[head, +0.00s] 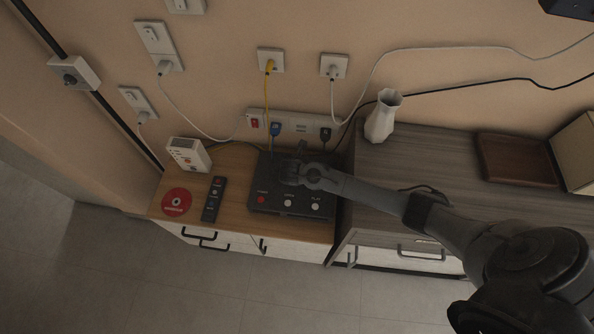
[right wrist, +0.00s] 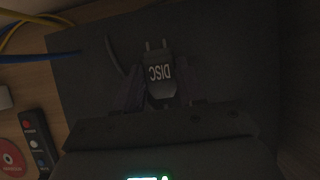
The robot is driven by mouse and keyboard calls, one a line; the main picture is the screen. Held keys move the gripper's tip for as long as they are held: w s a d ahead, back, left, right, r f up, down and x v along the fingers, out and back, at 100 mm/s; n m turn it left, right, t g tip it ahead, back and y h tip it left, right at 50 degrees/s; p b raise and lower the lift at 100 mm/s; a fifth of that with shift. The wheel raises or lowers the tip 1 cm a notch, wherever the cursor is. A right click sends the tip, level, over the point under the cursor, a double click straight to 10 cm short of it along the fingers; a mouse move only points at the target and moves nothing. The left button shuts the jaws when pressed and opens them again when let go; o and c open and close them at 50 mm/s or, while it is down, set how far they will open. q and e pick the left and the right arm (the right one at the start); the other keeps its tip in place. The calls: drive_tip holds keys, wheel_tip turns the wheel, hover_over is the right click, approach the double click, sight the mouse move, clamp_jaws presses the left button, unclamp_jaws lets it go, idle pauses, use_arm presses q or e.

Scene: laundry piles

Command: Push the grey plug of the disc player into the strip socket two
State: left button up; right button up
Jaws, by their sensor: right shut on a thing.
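My right gripper (head: 301,152) is shut on the grey plug (right wrist: 159,72), which is marked DISC and has two pins pointing away from the gripper. Its cord curves off to the left in the right wrist view. In the head view the gripper is above the back of the dark disc player (head: 275,209), just in front of the power strip (head: 312,121) on the wall. The plug is apart from the strip. A blue plug (head: 276,129) and a black plug (head: 325,134) sit in the strip, with a socket without a plug between them. My left gripper is out of view.
A red disc (head: 176,202), a remote (head: 213,199) and a white box (head: 188,154) stand left of the player. A white vase (head: 382,116) stands on the grey cabinet at right. Yellow and blue cords hang near the strip's left part.

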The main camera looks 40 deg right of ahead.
drive_tip(key=shift+r, duration=0.15)
drive_tip(key=shift+r+p, duration=0.45)
drive_tip(key=shift+r, duration=0.2)
drive_tip(key=r+p, duration=0.1)
drive_tip(key=r, duration=0.2)
drive_tip(key=shift+s+d+r+p, duration=0.15)
drive_tip(key=shift+s+d+p, duration=0.05)
drive_tip(key=shift+s+p, duration=0.2)
drive_tip(key=s+d+r+p, duration=0.3)
drive_tip(key=s+r+p, duration=0.15)
drive_tip(key=s, duration=0.45)
drive_tip(key=shift+w+a+f+b, duration=0.3)
drive_tip(key=shift+w+f+b, duration=0.6)
drive_tip(key=shift+b, duration=0.2)
drive_tip(key=shift+w+a+f+b, duration=0.3)
drive_tip(key=shift+w+f+b, duration=0.6)
drive_tip(key=shift+b, duration=0.2)
drive_tip(key=shift+w+a+f+b, duration=0.3)
drive_tip(key=shift+w+f+b, duration=0.5)
drive_tip(key=shift+f+b, duration=0.25)
drive_tip(key=shift+w+a+f+b, duration=0.2)
drive_tip(key=shift+w+f+b, duration=0.35)
drive_tip(key=shift+b, duration=0.05)
drive_tip(key=shift+w+a+f+b, duration=0.15)
drive_tip(key=shift+w+f+b, duration=0.35)
drive_tip(key=shift+w+b, duration=0.05)
